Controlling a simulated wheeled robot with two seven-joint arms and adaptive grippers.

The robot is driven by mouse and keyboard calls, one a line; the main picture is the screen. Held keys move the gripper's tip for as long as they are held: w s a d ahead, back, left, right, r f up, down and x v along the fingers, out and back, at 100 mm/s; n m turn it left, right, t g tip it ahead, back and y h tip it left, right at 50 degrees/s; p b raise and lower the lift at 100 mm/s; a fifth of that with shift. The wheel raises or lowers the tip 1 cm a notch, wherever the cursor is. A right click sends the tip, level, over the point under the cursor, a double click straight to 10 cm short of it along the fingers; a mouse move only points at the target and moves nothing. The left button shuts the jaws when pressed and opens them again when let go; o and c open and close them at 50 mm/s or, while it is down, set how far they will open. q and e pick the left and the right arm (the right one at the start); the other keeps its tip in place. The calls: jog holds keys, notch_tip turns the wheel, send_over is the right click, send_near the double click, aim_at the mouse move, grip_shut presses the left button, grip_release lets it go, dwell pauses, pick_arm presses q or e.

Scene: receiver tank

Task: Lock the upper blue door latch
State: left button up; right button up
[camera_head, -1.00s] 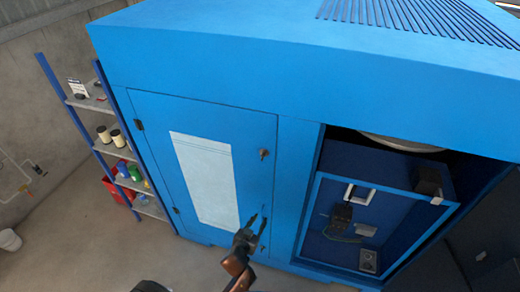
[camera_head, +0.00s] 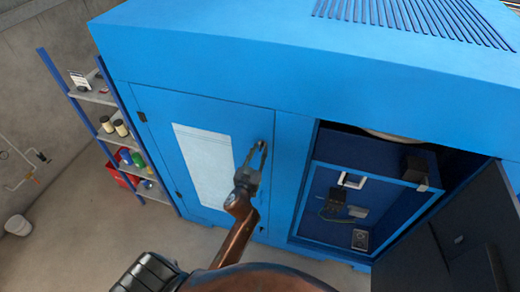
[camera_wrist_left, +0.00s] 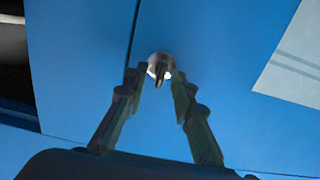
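The closed blue door (camera_head: 165,155) carries a white sheet (camera_head: 205,165) and stands left of the open bay. The upper latch (camera_wrist_left: 160,68) is a small metal knob with a dark upright tab, near the door's edge seam. In the head view my gripper mostly hides it. My left gripper (camera_head: 258,150) is in front of the upper latch. In the left wrist view its fingers (camera_wrist_left: 158,78) are apart, one on each side of the latch; contact cannot be told. A lower latch (camera_head: 262,229) shows faintly farther down the door. My right gripper is not in view.
Right of the door is an open bay (camera_head: 365,205) with a dark open panel (camera_head: 455,240) beside it. A shelf rack (camera_head: 118,140) with small containers stands left of the cabinet. A white bucket (camera_head: 18,225) is on the floor at far left.

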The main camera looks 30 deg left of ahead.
pick_arm(q)
jog(key=shift+w+a, duration=0.1)
jog(key=shift+w, duration=0.25)
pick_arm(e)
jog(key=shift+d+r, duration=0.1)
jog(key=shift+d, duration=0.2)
pick_arm(q)
jog(key=shift+c, duration=0.4)
grip_shut()
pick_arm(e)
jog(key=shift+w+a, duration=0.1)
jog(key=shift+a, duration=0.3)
